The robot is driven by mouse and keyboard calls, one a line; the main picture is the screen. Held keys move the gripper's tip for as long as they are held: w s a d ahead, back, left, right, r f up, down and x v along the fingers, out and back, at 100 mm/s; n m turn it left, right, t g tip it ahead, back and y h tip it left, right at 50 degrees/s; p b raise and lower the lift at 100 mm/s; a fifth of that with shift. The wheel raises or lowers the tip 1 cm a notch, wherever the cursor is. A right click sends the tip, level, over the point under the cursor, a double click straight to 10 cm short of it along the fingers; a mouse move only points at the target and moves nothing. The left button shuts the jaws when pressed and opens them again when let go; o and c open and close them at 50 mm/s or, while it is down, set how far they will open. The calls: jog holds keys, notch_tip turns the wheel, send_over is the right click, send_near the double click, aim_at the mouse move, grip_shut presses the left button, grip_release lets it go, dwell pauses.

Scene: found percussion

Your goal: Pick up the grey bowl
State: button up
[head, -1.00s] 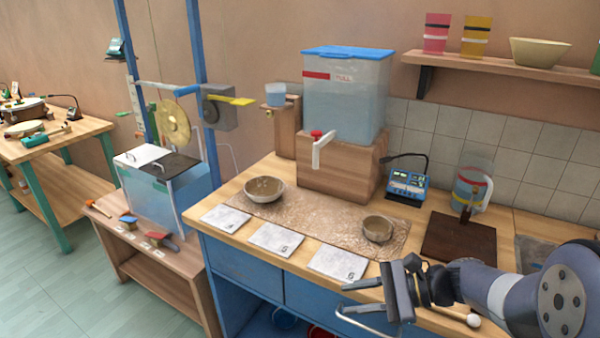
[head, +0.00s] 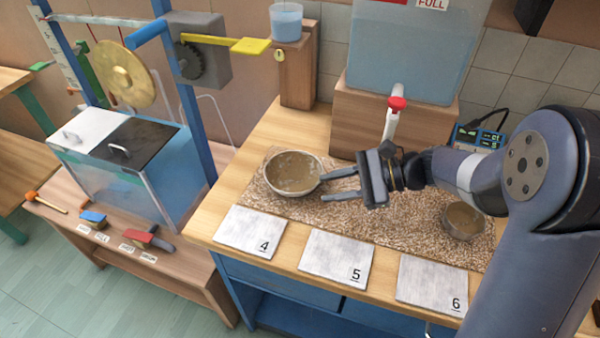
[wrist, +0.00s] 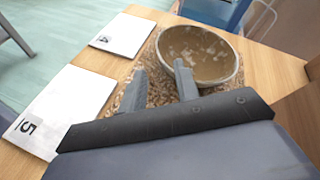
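A grey-rimmed bowl with a mottled brown inside (head: 293,172) stands upright at the left end of the speckled mat (head: 345,208). My gripper (head: 322,187) is open and empty, its two fingers pointing left at the bowl's right side. In the wrist view, the bowl (wrist: 200,55) is just ahead of my gripper (wrist: 160,70), and the right finger overlaps the picture of its near edge. I cannot tell whether that finger touches the rim. A smaller brownish bowl (head: 463,221) sits at the right end of the mat, behind my gripper.
A water tank (head: 410,50) on a wooden block (head: 365,125) stands behind the mat, its red-topped tap (head: 397,104) near my gripper. Tiles marked 4 (head: 250,231), 5 (head: 336,260) and 6 (head: 432,285) lie along the front edge. Bare wood is left of the bowl.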

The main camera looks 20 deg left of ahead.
aim_at(300, 192)
jog(key=x, duration=0.7)
jog(key=shift+a+f, duration=0.1)
jog(key=shift+a, duration=0.2)
jog(key=shift+c, duration=0.5)
grip_shut()
